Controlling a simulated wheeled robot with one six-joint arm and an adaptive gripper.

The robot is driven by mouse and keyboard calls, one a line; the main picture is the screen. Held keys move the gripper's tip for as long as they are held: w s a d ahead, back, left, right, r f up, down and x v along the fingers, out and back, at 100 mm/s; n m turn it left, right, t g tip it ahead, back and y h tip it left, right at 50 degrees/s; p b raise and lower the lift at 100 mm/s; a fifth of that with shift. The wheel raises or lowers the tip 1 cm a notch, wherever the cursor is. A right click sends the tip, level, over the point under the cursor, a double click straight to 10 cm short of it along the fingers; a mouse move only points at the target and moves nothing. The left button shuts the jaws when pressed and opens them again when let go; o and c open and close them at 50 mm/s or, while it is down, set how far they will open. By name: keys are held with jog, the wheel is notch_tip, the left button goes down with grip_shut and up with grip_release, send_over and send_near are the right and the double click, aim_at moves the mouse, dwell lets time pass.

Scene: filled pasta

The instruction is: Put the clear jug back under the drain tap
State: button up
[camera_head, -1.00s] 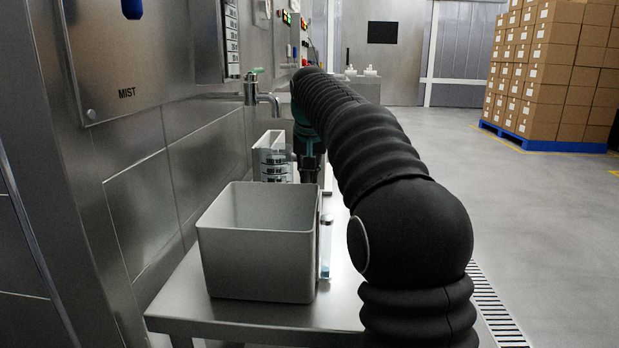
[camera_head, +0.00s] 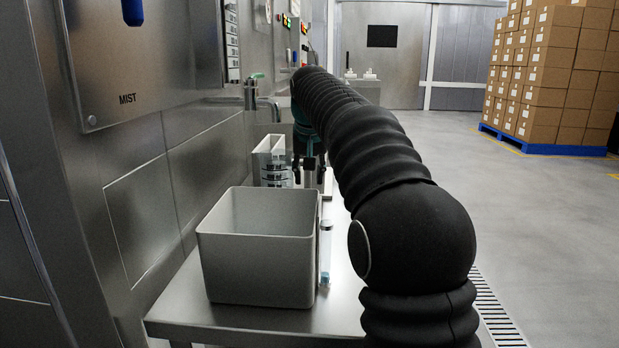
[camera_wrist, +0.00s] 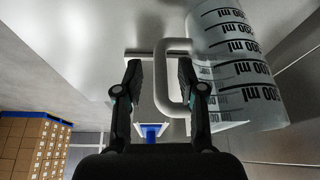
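The clear jug (camera_head: 268,163), with dark volume markings, stands upright at the wall side of the bench behind the grey bin. In the head view it is below the drain tap (camera_head: 265,100); the exact depth match is hard to tell. The wrist view shows the jug (camera_wrist: 238,70) at upper right, with its pale handle (camera_wrist: 161,80) between my fingers. My gripper (camera_wrist: 160,68) is open, with a gap visible on the left side of the handle and the right finger close to it. In the head view my gripper (camera_head: 309,175) is right of the jug, partly hidden by my arm.
A grey open bin (camera_head: 258,250) stands on the near part of the steel bench (camera_head: 345,300). The steel wall panel (camera_head: 150,210) bounds the left. Stacked cartons (camera_head: 550,75) are far off on the floor.

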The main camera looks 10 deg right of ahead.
jog(key=p+v, duration=0.2)
jog(key=v, duration=0.8)
jog(key=shift+r, duration=0.35)
